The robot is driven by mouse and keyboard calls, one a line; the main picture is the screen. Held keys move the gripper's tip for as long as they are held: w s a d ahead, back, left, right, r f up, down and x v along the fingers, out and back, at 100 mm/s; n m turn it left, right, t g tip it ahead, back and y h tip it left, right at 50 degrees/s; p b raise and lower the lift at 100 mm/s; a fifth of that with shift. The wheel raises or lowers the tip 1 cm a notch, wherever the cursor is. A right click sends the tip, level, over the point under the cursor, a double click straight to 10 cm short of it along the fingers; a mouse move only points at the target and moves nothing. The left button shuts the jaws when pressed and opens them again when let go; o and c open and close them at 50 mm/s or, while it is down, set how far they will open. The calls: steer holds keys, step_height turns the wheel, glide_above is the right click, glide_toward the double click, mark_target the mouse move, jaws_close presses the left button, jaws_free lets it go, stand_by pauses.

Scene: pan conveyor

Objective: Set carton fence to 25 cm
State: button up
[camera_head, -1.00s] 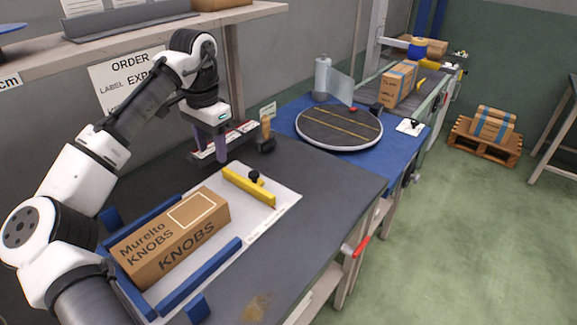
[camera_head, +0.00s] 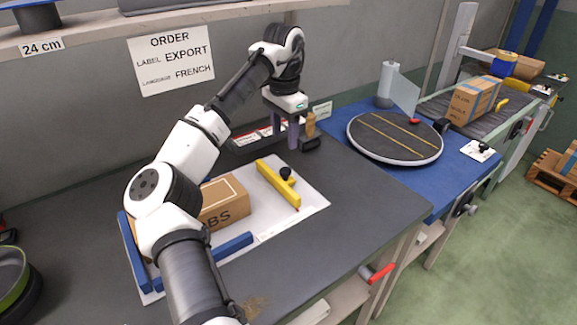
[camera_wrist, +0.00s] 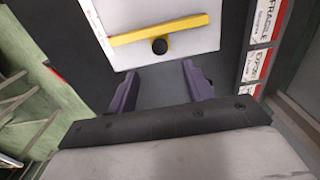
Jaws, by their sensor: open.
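The yellow carton fence (camera_head: 278,184) with a black knob (camera_head: 286,172) lies across a white board (camera_head: 314,197). It also shows in the wrist view (camera_wrist: 130,38), ahead of the fingers. A brown KNOBS carton (camera_head: 228,203) lies on the board, left of the fence and apart from it, partly hidden by my arm. My gripper (camera_head: 286,146) has purple fingers and is above the table behind the fence, near the label tray. In the wrist view my gripper (camera_wrist: 160,76) is open and empty, with its fingers spread. I cannot read a scale on the board.
Blue rails (camera_head: 232,247) border the carton. A label tray (camera_head: 248,150) and a wooden-handled stamp (camera_head: 310,132) stand at the back. A round turntable (camera_head: 395,138) is at right. Order sign (camera_head: 172,60) hangs on the wall.

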mark_target(285, 169)
step_height(285, 169, down, 10)
steer(key=shift+f+p, duration=0.1)
steer(key=shift+p, duration=0.25)
jaws_close()
